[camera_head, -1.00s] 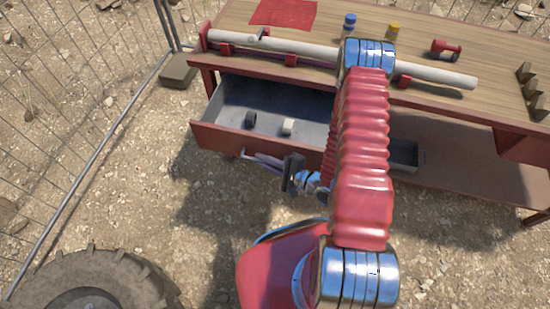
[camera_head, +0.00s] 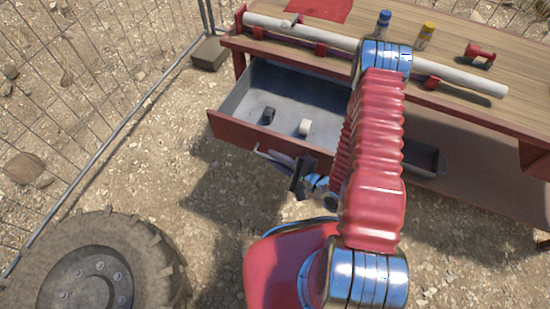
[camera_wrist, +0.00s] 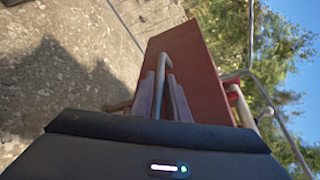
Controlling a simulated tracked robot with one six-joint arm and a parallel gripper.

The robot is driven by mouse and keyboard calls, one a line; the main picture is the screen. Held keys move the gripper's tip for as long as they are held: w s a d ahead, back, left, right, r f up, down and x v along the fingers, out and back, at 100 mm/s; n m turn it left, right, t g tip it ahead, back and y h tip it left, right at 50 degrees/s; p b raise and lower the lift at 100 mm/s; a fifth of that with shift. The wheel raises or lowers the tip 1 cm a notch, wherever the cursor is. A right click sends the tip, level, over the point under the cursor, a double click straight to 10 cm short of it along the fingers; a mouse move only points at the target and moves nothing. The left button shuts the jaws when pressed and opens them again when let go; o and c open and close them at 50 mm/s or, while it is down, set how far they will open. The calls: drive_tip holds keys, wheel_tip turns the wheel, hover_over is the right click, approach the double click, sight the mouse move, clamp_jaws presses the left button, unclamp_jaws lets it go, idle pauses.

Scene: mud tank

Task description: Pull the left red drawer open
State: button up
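The left red drawer (camera_head: 262,137) is pulled well out from under the wooden workbench (camera_head: 480,75). Its grey inside holds a dark ring-like item (camera_head: 268,116) and a white one (camera_head: 305,127). My gripper (camera_head: 272,155) is at the drawer's front, at the metal bar handle (camera_head: 257,149). In the wrist view the red drawer front (camera_wrist: 195,75) faces me. The handle (camera_wrist: 160,70) passes between the two fingers of my gripper (camera_wrist: 165,92), which look closed around it. My arm hides the drawer's right end in the head view.
On the bench are a long pale pipe (camera_head: 330,38) in red clamps, a blue bottle (camera_head: 383,20), a yellow one (camera_head: 425,35), a red tool (camera_head: 480,53) and a red cloth (camera_head: 318,8). A wire fence (camera_head: 90,90) stands left. A large tyre (camera_head: 105,265) is lower left.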

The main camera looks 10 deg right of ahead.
drive_tip(key=o, duration=0.3)
drive_tip(key=shift+d, duration=0.1)
drive_tip(key=shift+v, duration=6.8)
